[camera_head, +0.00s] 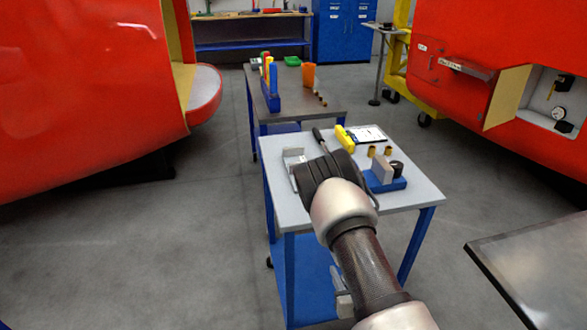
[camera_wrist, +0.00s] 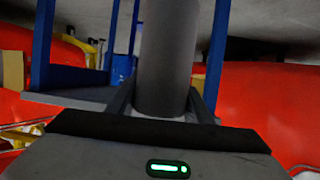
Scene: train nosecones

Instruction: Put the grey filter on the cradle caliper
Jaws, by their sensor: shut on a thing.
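In the wrist view, my gripper (camera_wrist: 162,100) is shut on a smooth dark grey cylinder, the grey filter (camera_wrist: 166,55). The filter stands up between the two fingers, and its far end runs out of the top of the picture. In the head view, my arm's dark wrist covers the middle of the near table, and I cannot clearly make out the fingers or the filter there. A blue base with a grey upright block and a dark round part (camera_head: 384,178), possibly the cradle caliper, sits just right of my wrist.
The near table (camera_head: 415,194) also holds a pale metal bracket (camera_head: 293,160), a yellow item (camera_head: 343,138), a paper sheet (camera_head: 369,134) and small brass pieces (camera_head: 372,151). A second table (camera_head: 330,94) stands behind. Red train noses flank both sides.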

